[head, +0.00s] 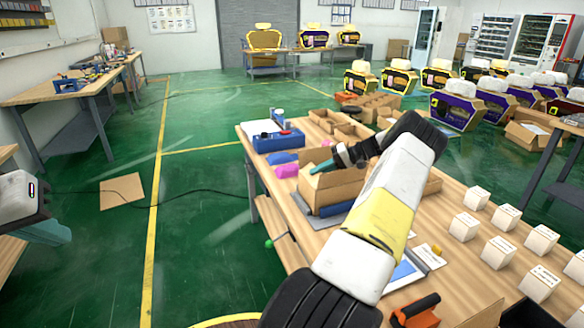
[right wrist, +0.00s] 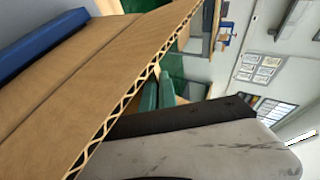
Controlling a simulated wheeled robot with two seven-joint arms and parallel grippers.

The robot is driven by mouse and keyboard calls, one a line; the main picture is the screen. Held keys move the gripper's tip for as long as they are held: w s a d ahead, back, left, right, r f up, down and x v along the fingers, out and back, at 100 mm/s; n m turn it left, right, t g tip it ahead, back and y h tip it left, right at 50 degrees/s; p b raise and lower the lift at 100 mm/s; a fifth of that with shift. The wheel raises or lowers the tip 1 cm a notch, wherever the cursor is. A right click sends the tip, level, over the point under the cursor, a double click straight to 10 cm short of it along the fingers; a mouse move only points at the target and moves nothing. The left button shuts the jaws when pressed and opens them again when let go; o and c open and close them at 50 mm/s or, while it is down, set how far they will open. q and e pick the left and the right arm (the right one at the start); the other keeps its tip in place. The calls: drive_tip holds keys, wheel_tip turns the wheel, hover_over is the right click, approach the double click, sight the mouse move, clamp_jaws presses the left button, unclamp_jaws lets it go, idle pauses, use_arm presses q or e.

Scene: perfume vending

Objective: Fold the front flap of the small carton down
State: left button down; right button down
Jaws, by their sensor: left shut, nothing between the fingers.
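The small carton (head: 340,192) is an open brown cardboard box on the wooden table, with upright cardboard flaps (head: 316,156) around its top. My right gripper (head: 322,167) has teal fingers and reaches over the carton's opening. In the right wrist view, a large cardboard panel (right wrist: 85,75) with a corrugated edge crosses close in front, partly hiding the right fingertips (right wrist: 159,93). I cannot tell whether they touch the carton or grip it. My left gripper (head: 48,233) is shut and empty at the far left, away from the carton. My right arm hides the carton's right side.
A blue case (head: 278,141) and a pink item (head: 287,171) lie beside the carton. Several small white boxes (head: 464,226) stand on the right of the table. An orange-handled tool (head: 415,312) and a tablet (head: 404,270) lie near the front. More open cartons stand behind.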

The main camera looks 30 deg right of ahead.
drive_tip(key=c, duration=1.6)
unclamp_jaws()
drive_tip(key=shift+c, duration=0.2)
drive_tip(key=shift+d, duration=0.1)
drive_tip(key=v, duration=1.1)
drive_tip(key=shift+s+d+r, duration=0.2)
drive_tip(key=shift+d, duration=0.15)
drive_tip(key=shift+c, duration=0.5)
